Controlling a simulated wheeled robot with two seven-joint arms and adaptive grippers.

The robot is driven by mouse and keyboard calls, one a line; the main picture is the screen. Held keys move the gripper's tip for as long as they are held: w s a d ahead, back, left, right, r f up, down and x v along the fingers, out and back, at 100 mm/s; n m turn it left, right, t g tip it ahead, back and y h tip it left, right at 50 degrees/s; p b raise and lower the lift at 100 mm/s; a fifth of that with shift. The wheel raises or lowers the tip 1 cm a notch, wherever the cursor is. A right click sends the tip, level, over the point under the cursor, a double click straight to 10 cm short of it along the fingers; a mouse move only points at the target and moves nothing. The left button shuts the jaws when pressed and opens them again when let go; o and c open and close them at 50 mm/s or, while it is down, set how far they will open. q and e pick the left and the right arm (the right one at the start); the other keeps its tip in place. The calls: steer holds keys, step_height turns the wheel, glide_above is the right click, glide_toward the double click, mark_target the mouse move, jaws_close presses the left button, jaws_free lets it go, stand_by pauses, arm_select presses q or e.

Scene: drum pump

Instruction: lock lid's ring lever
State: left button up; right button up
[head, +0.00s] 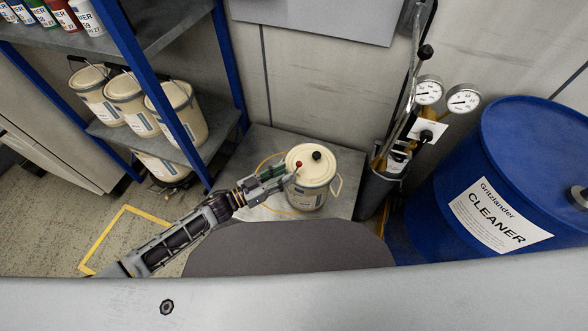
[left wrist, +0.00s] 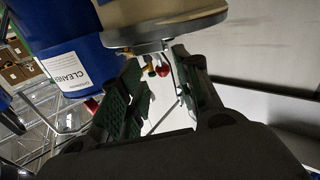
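A cream pail (head: 312,195) with a cream lid (head: 306,160) stands upright on a low grey platform. In the left wrist view, the metal ring (left wrist: 165,38) runs around the rim. My right gripper is not in view.
A blue drum (head: 520,140) labelled CLEANER stands to the right. A pump column with gauges (head: 428,90) rises between pail and drum. A shelf with several pails (head: 125,98) is at left. Bare platform (head: 262,145) surrounds the pail.

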arm_select(q)
steer(key=shift+x, duration=2.35)
jaws_close()
